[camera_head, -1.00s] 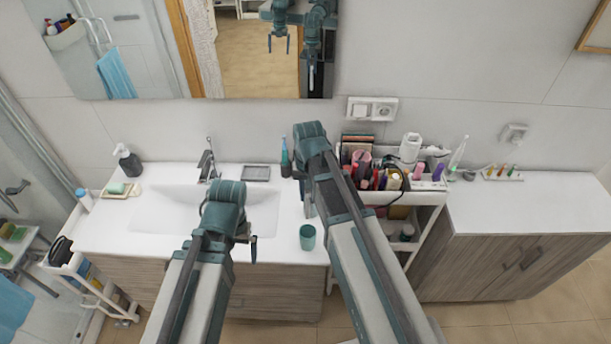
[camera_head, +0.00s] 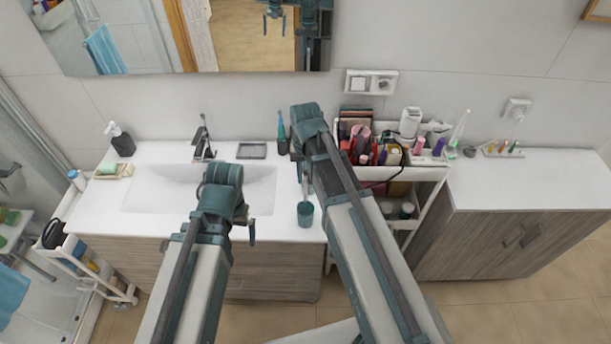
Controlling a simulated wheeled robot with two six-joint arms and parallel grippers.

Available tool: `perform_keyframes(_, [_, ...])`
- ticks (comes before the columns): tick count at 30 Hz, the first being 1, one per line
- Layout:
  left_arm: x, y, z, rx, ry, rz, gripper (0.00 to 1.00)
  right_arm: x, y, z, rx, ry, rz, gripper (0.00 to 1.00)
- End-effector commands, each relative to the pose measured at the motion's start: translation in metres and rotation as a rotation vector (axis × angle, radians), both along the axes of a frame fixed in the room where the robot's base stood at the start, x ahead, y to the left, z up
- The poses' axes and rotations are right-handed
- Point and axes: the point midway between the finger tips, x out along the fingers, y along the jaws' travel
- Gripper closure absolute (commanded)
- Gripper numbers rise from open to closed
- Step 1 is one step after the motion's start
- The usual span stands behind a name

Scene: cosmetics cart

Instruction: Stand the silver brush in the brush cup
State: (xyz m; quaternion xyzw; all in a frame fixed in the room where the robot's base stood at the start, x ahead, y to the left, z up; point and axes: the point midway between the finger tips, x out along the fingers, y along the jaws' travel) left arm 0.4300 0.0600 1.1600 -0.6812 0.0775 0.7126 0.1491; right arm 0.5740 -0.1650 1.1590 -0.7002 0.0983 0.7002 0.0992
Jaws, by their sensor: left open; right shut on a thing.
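The brush cup (camera_head: 305,216), a small teal tumbler, stands upright near the front edge of the white washbasin counter. My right gripper (camera_head: 301,170) is above and just behind it, partly hidden by my own arm, and is shut on the silver brush (camera_head: 305,188). The brush shows as a thin pale upright strip between the gripper and the cup. Its lower end meets the cup's mouth in the picture; I cannot tell how deep it reaches. My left gripper (camera_head: 250,232) is open and empty, over the counter's front edge, left of the cup.
A sink basin (camera_head: 165,192) with a tap (camera_head: 203,140) lies to the left. A grey soap tray (camera_head: 252,150) and a teal electric toothbrush (camera_head: 281,130) stand at the back. A crowded cosmetics cart (camera_head: 432,178) is at the right. Counter around the cup is mostly clear.

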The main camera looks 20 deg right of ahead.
Motion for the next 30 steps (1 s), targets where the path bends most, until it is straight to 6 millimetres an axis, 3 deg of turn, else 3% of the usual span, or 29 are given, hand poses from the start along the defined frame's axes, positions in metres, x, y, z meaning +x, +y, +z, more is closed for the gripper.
perform_keyframes(30, [0.000, 0.000, -0.082, 0.000, -0.002, -0.001, 0.00, 0.000, 0.000, -0.082, 0.000, 0.000, 0.000, 1.00])
